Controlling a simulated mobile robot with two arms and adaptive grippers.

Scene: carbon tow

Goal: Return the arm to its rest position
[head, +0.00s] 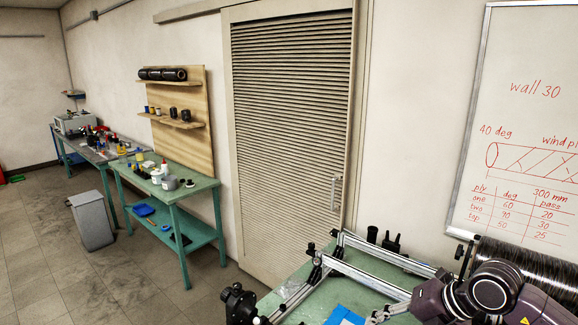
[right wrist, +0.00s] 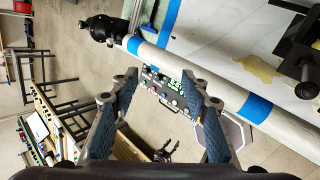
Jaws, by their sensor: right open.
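My right arm (head: 490,290) comes in at the lower right of the head view, over the green winding bench. Its gripper is only partly seen there, at the bottom edge. In the right wrist view my right gripper (right wrist: 160,80) is open, with its two blue-padded fingers apart and nothing between them. A white tube with blue bands (right wrist: 205,83) crosses beyond the fingertips. My left gripper cannot be made out in either view.
An aluminium rail frame (head: 375,262) and a dark wound cylinder (head: 525,262) are close to the right arm. A black chuck (right wrist: 103,29) holds the tube's end. A control panel (right wrist: 163,92) lies beyond the fingers. The floor (head: 60,260) at left is mostly clear.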

